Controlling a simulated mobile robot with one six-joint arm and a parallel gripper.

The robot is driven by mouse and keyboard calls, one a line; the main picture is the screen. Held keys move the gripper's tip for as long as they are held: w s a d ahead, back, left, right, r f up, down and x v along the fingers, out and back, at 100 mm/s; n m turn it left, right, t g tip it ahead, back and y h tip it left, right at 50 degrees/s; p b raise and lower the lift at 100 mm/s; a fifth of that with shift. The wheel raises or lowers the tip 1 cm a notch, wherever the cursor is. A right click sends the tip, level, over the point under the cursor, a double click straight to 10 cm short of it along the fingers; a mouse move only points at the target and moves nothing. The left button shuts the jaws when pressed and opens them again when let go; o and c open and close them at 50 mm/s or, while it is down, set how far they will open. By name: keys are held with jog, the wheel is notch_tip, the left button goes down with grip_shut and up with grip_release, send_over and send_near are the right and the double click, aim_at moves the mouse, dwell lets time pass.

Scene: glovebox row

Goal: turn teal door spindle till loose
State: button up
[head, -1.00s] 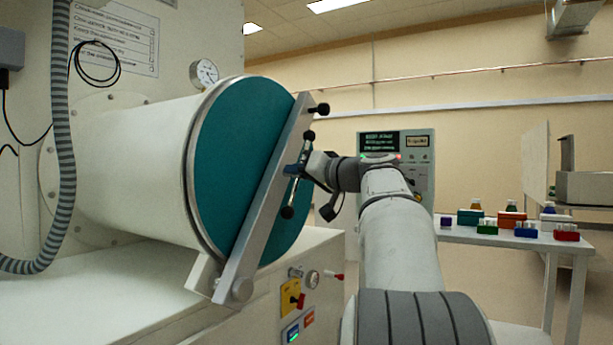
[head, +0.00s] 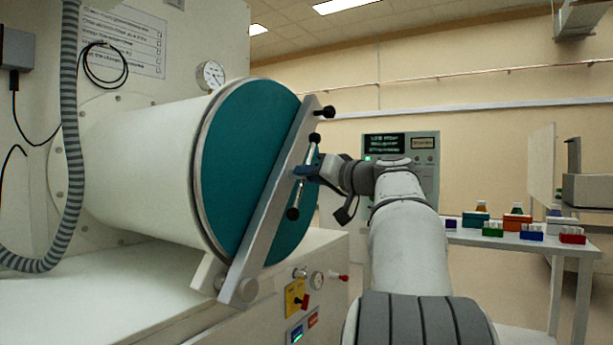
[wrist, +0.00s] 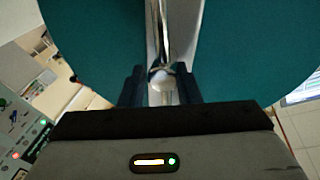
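The round teal door (head: 235,165) closes the end of a white cylinder and appears shut. A grey metal bar (head: 275,195) crosses it at a slant. In front of the bar is the spindle's cross handle, a rod with black knobs at its upper (head: 314,138) and lower (head: 293,213) ends. My gripper (head: 306,172) is at the middle of this rod. In the wrist view, its two dark fingers (wrist: 161,88) stand either side of the bright rod (wrist: 158,35), with a rounded pale end between them. I cannot tell whether they press on it. The spindle's thread is hidden.
A black knob (head: 325,112) sticks out at the bar's top end. A panel with a yellow switch plate (head: 295,297) lies below the door. A ribbed hose (head: 72,150) hangs at left. A white table (head: 520,240) with coloured racks stands at right.

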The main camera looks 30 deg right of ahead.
jog(key=v, duration=0.6)
jog(key=shift+p, duration=0.3)
jog(key=shift+f, duration=0.1)
dwell(0.3)
